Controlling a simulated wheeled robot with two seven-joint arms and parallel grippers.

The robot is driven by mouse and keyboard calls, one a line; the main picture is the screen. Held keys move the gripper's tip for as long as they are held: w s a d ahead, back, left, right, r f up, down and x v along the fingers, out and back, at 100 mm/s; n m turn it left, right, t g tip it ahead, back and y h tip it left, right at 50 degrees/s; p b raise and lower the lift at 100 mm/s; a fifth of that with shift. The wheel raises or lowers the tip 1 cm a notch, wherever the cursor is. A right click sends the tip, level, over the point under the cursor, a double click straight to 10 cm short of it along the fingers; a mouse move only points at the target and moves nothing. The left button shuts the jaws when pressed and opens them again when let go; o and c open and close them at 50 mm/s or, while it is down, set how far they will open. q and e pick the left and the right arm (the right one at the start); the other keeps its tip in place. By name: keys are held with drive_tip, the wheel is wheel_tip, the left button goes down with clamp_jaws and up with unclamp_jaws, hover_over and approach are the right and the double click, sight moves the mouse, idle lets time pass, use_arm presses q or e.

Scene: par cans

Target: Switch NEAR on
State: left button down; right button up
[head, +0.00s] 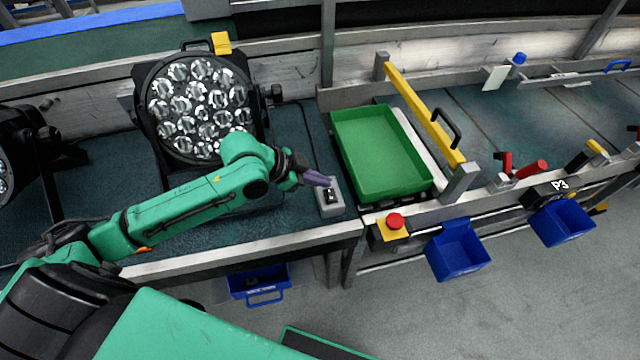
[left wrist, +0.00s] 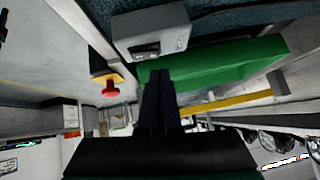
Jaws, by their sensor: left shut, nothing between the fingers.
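A small grey switch box (head: 330,201) with a dark rocker (head: 330,194) on its top stands on the dark bench mat, near the front edge and left of the green tray. A cable runs back from it toward a par can (head: 198,106) with many round lenses. My left gripper (head: 328,182) is shut and empty, its purple fingertips right at the rocker; I cannot tell whether they touch it. In the left wrist view the switch box (left wrist: 165,32) shows beyond the shut fingers (left wrist: 158,78). My right gripper is not in view.
The green tray (head: 360,120) lies right of the box, with a yellow bar (head: 425,112) beyond it. A red button on a yellow plate (head: 395,222) sits on the bench front. Blue bins (head: 458,252) hang below. Another par can (head: 8,165) stands far left.

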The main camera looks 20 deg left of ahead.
use_arm(q)
drive_tip(key=shift+a+f, duration=0.1)
drive_tip(key=shift+f, duration=0.85)
drive_tip(key=shift+w, duration=0.1)
drive_tip(key=shift+a+f+p, duration=0.1)
drive_tip(key=shift+f+p, duration=0.1)
drive_tip(key=shift+p, duration=0.2)
drive_tip(key=shift+f, duration=0.1)
